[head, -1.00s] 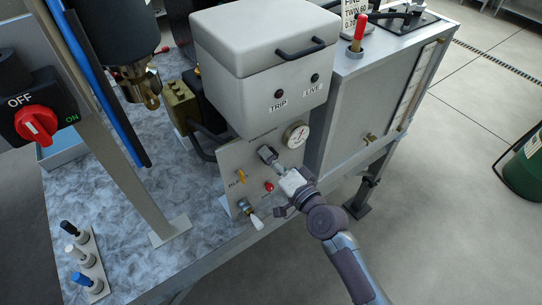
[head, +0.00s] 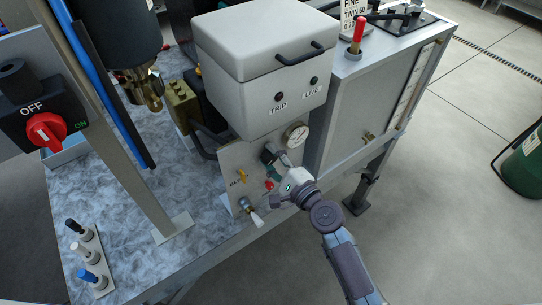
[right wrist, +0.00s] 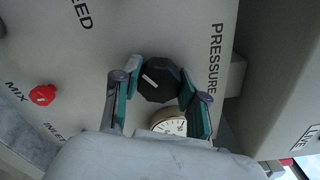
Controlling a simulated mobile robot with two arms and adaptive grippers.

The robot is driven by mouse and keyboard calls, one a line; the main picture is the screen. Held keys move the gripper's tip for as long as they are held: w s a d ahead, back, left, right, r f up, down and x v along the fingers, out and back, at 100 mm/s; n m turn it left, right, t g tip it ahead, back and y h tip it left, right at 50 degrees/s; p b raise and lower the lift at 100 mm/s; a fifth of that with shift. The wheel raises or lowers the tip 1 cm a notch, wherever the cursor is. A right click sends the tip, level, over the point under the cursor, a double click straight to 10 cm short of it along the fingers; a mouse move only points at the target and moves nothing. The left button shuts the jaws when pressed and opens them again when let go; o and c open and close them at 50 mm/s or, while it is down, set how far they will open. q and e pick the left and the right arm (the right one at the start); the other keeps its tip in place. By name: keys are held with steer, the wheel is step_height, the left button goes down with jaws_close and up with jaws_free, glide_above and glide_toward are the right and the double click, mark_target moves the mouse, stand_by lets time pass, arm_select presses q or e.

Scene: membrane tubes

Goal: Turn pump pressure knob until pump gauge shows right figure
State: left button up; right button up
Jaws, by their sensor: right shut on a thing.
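The pressure knob (right wrist: 160,80) is black and faceted, with a white pointer line, on the pump's grey front panel (right wrist: 75,75) beside the word PRESSURE. My right gripper (right wrist: 160,86) is shut on the knob, one finger on each side of it. In the head view the right gripper (head: 275,160) reaches the panel from the lower right and mostly hides the knob. The pump gauge (head: 296,135) is a round white dial above and right of the gripper. It also shows in the right wrist view (right wrist: 168,126), partly hidden; its reading is too small to tell. My left gripper is not in view.
A grey box with TRIP and LIVE lamps (head: 262,65) overhangs the panel. Open floor lies at right.

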steer(key=shift+m, duration=0.7)
steer(key=o, duration=1.1)
steer(key=shift+o, duration=0.2)
steer(key=v, duration=1.2)
steer(key=shift+d, duration=0.1)
